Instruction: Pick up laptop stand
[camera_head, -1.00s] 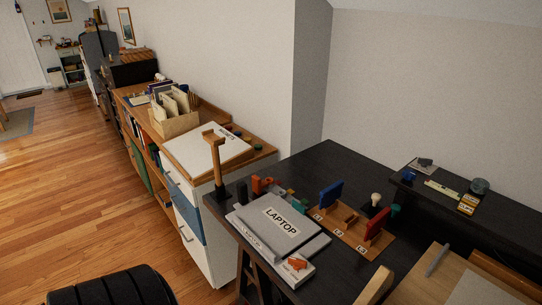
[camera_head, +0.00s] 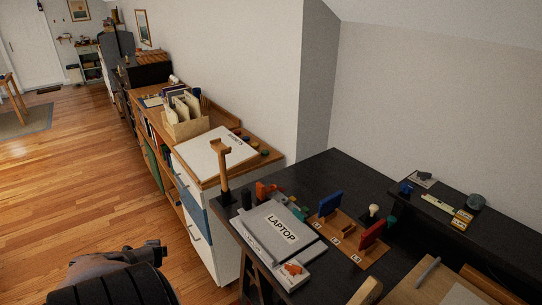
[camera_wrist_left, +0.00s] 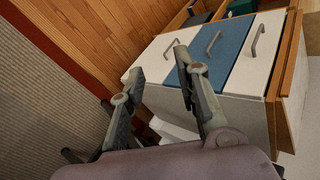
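A flat grey item with a white label reading LAPTOP (camera_head: 281,230) lies on the dark desk (camera_head: 318,173) in the head view. More lettering shows along its near left edge. I cannot tell whether the stand is this item or a part under it. My left gripper (camera_head: 160,253) is low at the bottom left of the head view, over the floor and left of the desk, well apart from the labelled item. In the left wrist view its two fingers (camera_wrist_left: 160,70) are spread with nothing between them. My right gripper is not in view.
A wooden upright post (camera_head: 223,165) stands at the desk's left corner. A wooden holder with blue and red pieces (camera_head: 371,236) sits right of the labelled item. A white-and-blue drawer cabinet (camera_head: 195,218) stands left of the desk. The wooden floor (camera_head: 60,190) is open at left.

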